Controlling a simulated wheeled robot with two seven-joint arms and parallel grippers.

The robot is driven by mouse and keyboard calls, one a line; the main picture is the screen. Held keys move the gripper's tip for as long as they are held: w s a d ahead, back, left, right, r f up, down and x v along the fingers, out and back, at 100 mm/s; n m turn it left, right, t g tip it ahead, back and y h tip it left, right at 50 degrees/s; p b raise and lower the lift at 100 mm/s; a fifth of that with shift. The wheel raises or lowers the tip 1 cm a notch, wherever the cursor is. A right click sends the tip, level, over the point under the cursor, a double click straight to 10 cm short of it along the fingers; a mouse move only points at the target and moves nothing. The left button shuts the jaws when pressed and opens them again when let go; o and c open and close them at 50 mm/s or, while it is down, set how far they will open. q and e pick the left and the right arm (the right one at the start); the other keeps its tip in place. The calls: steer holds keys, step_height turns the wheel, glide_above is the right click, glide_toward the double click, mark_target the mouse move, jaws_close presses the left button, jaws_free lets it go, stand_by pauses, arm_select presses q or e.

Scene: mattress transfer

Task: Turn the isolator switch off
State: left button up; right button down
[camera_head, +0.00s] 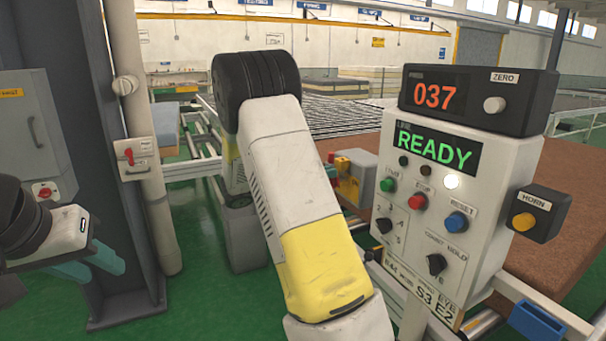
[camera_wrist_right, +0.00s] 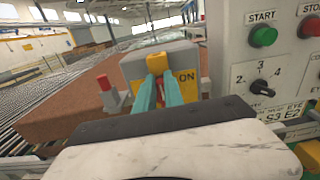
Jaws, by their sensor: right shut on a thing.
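My right gripper (camera_wrist_right: 158,86) has its two teal fingers shut on a yellow knob (camera_wrist_right: 156,62) in the right wrist view. The knob is at a grey box (camera_wrist_right: 180,58) with a yellow label reading "ON" (camera_wrist_right: 186,77). In the head view my right arm hides most of this gripper. A red switch handle (camera_head: 129,156) is on a small grey box on the pipe at left.
A control panel (camera_head: 410,260) at right shows "READY", with buttons and selector knobs. A display box (camera_head: 480,98) on top reads 037. A horn button box (camera_head: 538,213) is at its side. A brown mattress (camera_head: 580,175) lies behind. A dark steel column (camera_head: 70,100) stands at left.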

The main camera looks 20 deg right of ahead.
steer(key=shift+f+n, duration=0.3)
steer(key=shift+w+a+f+n, duration=0.1)
steer(key=shift+w+f+n, duration=0.4)
steer(key=shift+n, duration=2.35)
steer(key=shift+w+f+n, duration=0.35)
steer(key=shift+f+n, duration=0.15)
steer(key=shift+n, duration=2.4)
steer(key=shift+w+a+f+n, duration=0.1)
steer(key=shift+w+f+n, duration=0.4)
steer(key=shift+n, duration=2.35)
steer(key=shift+s, duration=0.1)
steer(key=c, duration=1.4)
jaws_free()
steer(key=shift+d+r, duration=0.1)
steer(key=shift+r, duration=0.05)
steer(key=shift+c, duration=0.2)
steer(key=a, duration=0.7)
steer(key=shift+s+a, duration=0.25)
steer(key=shift+a, duration=0.15)
